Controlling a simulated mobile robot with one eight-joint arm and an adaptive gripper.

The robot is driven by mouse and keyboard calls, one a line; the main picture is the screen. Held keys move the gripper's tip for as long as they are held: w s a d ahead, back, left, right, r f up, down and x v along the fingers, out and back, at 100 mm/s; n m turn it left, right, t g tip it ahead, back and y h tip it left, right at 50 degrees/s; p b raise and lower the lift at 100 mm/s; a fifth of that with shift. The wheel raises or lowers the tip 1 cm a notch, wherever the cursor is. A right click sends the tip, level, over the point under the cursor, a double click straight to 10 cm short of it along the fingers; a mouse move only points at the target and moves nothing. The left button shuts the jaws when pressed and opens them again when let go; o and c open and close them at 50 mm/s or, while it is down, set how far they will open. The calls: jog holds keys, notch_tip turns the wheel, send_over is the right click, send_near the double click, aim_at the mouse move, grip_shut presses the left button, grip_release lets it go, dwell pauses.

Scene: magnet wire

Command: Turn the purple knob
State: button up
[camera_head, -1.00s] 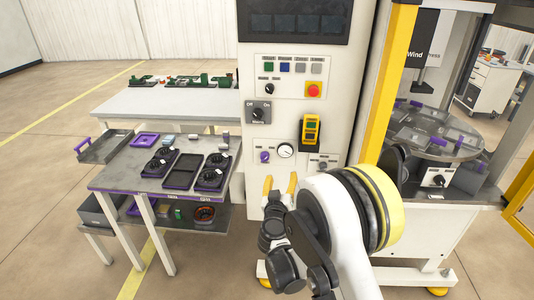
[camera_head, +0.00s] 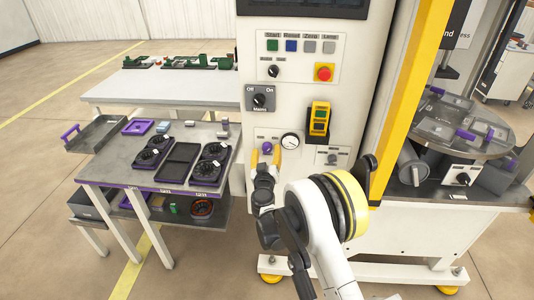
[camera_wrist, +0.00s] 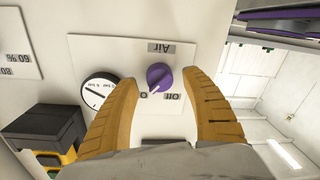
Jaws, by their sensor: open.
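The purple knob (camera_head: 267,147) sits on a pale control panel, low on the front of the white cabinet. In the wrist view the knob (camera_wrist: 159,78) lies between my two yellow fingers, on a plate marked "Air" and "Off", with its white pointer line toward the lower left of the knob. My gripper (camera_wrist: 165,95) is open, with clear gaps between the fingers and the knob. In the head view my gripper (camera_head: 265,157) is just below the knob. The fingers do not visibly touch it.
A round gauge (camera_wrist: 100,91) is close beside one finger. A yellow and black handheld device (camera_head: 319,119) hangs on the panel up and right of the knob. A dark table (camera_head: 150,174) with black and purple trays stands to the left.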

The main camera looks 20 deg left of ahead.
jog(key=shift+w+a, duration=0.2)
jog(key=shift+w, duration=0.35)
jog(key=c, duration=1.2)
jog(key=shift+n, duration=0.4)
jog(key=n, duration=0.2)
jog(key=shift+n, duration=0.4)
jog(key=n, duration=0.8)
jog(key=shift+a+n+h, duration=0.1)
jog(key=shift+n+h, duration=0.2)
jog(key=shift+n+g, duration=0.3)
jog(key=shift+n, duration=1.2)
